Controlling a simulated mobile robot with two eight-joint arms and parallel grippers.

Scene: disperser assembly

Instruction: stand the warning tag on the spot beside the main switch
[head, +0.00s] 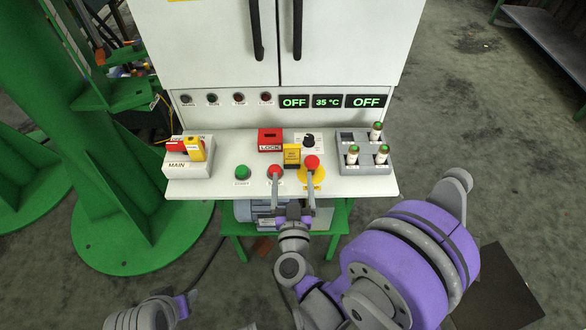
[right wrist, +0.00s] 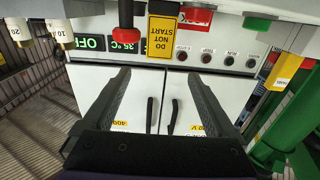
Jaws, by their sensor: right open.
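The yellow warning tag (head: 292,155), marked DO NOT START, stands upright on the white console near its middle, in front of the red LOCK box (head: 270,139). It also shows upside down in the right wrist view (right wrist: 162,37). My right gripper (head: 293,176) is open and empty on the near side of the tag, its fingers apart to either side of the tag's line. The main switch (head: 174,146), red with a yellow piece beside it, is on a pale block labelled MAIN at the console's left. I cannot make out a marked spot there. My left gripper is out of view.
A green button (head: 242,172), a red button (head: 275,170) and a red emergency button (head: 312,162) line the console's front, the red ones close to my fingers. A grey holder (head: 376,168) with several capped cylinders stands at right. The cabinet (head: 210,45) rises behind.

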